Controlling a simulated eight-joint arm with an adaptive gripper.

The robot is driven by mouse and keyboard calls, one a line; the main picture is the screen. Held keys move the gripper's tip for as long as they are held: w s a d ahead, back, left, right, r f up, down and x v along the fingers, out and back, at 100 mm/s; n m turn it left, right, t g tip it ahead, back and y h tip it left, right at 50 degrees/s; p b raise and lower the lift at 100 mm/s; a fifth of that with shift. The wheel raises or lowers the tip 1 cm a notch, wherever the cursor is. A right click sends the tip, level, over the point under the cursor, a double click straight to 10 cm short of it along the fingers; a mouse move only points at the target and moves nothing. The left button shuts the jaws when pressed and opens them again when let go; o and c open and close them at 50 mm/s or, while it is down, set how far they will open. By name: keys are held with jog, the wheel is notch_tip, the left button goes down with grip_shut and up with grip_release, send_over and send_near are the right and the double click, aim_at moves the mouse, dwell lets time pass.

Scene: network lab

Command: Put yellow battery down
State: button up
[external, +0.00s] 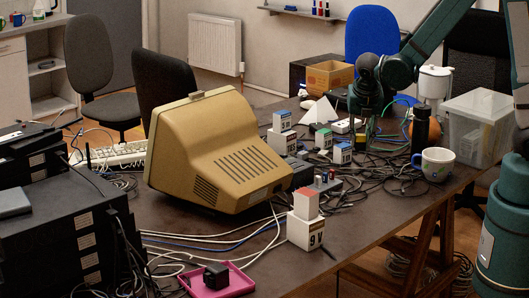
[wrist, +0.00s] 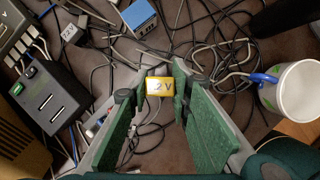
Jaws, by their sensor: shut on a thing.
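The yellow battery (wrist: 159,87), marked with a V, is between the green-padded fingers of my gripper (wrist: 154,90) in the wrist view. The gripper is shut on it, with its labelled face toward the camera. In the external view my gripper (external: 362,124) points down over the cluttered back right part of the table.
Tangled cables (external: 385,152) cover the table near my gripper. A white mug (external: 437,165), dark bottle (external: 420,130) and clear bin (external: 478,130) stand to the right. Blue-topped (external: 342,153) and green-topped (external: 323,140) boxes stand left, beyond them a beige monitor (external: 215,150). Bare table shows front right (external: 370,210).

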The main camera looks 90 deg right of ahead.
jog(key=shift+f+b, duration=0.85)
jog(key=shift+f, duration=2.25)
jog(key=shift+f, duration=0.1)
jog(key=shift+f+b, duration=0.6)
jog(key=shift+f, duration=1.2)
jog(key=shift+f, duration=0.15)
jog(key=o, duration=0.9)
jog(key=shift+r, duration=0.2)
